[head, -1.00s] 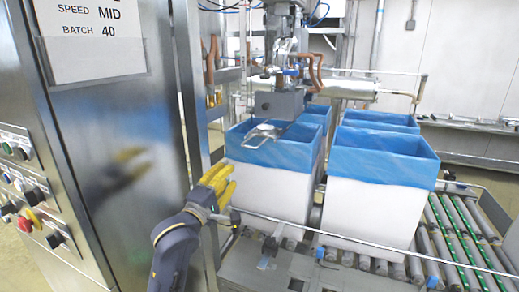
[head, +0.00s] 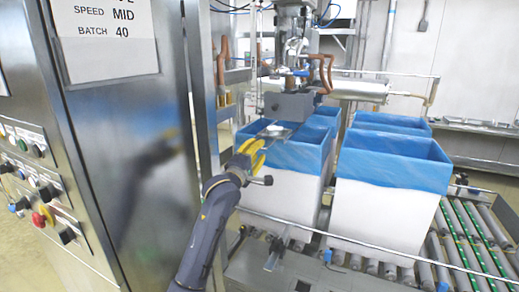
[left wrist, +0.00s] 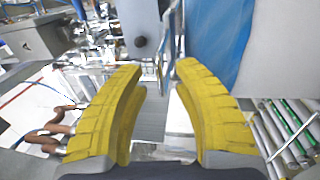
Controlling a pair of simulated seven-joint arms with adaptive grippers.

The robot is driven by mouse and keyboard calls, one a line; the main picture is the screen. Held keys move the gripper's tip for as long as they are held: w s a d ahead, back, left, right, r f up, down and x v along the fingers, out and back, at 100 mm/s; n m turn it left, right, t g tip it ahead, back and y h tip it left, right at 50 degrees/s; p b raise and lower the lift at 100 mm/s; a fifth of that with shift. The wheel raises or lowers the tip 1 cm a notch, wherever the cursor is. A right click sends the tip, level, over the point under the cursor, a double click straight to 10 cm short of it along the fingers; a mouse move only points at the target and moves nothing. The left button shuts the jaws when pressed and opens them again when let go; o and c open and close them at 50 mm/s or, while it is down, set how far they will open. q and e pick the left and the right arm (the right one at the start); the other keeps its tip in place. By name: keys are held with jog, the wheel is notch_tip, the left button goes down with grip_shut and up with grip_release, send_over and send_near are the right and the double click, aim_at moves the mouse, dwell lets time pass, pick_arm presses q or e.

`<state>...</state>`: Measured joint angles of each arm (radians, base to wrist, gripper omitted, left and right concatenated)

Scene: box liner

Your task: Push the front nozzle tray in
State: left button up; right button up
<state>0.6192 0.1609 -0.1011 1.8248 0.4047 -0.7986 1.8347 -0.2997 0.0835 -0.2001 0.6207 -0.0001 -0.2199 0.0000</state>
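The front nozzle tray (head: 275,133) is a small shiny metal tray under the grey nozzle block (head: 291,106), over the near edge of the front left lined box. My left gripper (head: 254,146) has yellow fingers and is raised just to the lower left of the tray. In the left wrist view the fingers (left wrist: 162,68) are spread apart with nothing clearly held. A thin shiny metal edge (left wrist: 162,62) shows beyond and between the fingertips; I cannot tell whether it is the tray. Contact between fingers and tray cannot be made out. My right gripper is not in view.
White boxes with blue liners (head: 388,190) stand on the roller conveyor (head: 462,240). A steel control cabinet (head: 120,140) with buttons is on the left. A thin guard rail (head: 330,238) runs before the boxes.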

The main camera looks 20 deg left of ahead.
pick_arm(q)
jog(key=shift+x, duration=0.85)
jog(key=shift+c, duration=0.4)
grip_shut()
